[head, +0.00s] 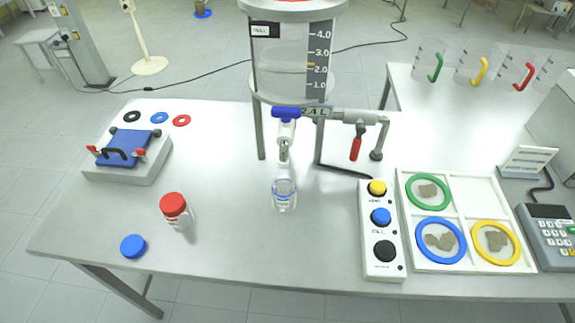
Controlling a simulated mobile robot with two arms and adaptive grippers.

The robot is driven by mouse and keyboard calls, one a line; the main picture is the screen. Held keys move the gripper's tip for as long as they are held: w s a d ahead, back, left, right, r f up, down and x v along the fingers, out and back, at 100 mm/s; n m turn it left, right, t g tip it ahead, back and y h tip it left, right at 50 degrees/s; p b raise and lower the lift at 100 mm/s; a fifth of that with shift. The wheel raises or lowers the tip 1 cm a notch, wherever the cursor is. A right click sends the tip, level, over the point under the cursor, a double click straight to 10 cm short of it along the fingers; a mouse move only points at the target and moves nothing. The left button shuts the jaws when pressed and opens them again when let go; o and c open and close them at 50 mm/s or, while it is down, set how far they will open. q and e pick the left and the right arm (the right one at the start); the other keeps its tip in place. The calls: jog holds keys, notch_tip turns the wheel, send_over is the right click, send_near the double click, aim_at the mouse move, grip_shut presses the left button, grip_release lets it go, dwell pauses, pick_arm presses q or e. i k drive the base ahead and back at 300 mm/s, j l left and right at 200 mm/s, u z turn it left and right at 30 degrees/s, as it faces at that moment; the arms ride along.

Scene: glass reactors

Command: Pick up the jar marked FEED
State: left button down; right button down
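A small jar (180,222) with a red lid (173,204) stands upright on the left part of the table, toward the front. It has a pale body with reddish marks, too small to read, so I cannot tell whether it says FEED. An open clear glass jar (284,196) with blue marks stands under the tap (285,140) of the reactor; its marking is also not readable. Neither of my grippers is in the head view, and nothing touches either jar.
A blue lid (133,246) lies front left of the red-lidded jar. A blue clamp device (128,148) stands behind it. The glass reactor (290,60) rises at the back. A button box (381,235) and a divided tray (408,258) are right. The front middle is clear.

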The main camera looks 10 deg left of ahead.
aim_at(283, 189)
jog(key=k+j, duration=0.2)
jog(key=j, duration=0.15)
jog(key=k+j, duration=0.45)
jog(key=j, duration=0.2)
